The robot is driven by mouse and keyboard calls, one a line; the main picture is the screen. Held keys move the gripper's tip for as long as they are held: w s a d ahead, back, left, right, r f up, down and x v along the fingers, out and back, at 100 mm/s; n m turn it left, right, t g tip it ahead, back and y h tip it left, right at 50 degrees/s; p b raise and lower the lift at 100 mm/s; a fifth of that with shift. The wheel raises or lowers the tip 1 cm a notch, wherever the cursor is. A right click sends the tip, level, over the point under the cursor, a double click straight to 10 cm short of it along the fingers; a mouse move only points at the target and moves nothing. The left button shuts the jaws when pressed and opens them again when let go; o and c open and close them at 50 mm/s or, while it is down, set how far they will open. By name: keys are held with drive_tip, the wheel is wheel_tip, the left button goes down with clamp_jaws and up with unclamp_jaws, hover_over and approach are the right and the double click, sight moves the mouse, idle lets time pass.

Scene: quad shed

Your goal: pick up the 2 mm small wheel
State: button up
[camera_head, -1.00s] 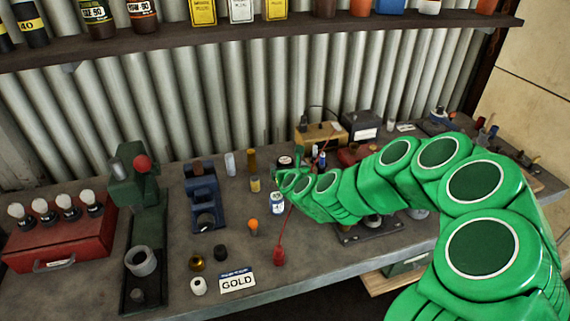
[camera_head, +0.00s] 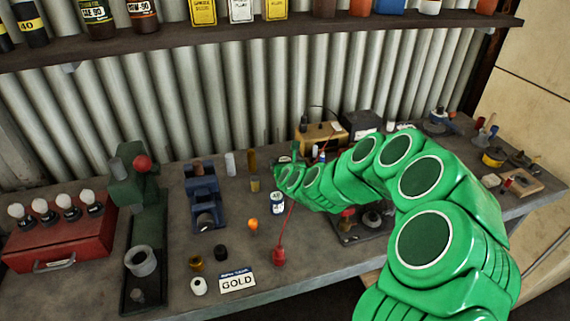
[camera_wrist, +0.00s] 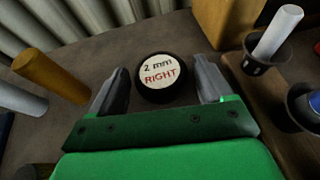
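The 2 mm wheel (camera_wrist: 161,78) is a short black round piece with a white top labelled "2 mm RIGHT", upright on the grey bench. In the wrist view my gripper (camera_wrist: 160,70) is open, with one grey finger on each side of the wheel. A gap shows at the left finger and a gap at the right finger. In the head view my gripper (camera_head: 282,173) is at the far end of the green arm, towards the back of the bench. The wheel is mostly hidden there behind my gripper.
An orange-brown cylinder (camera_wrist: 50,76) stands left of my gripper. A wooden board (camera_wrist: 238,72) with a white peg in a dark cup (camera_wrist: 266,50) lies close on the right. A red-based wire (camera_head: 279,255) stands in front.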

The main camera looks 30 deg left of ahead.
drive_tip(key=c, duration=0.9)
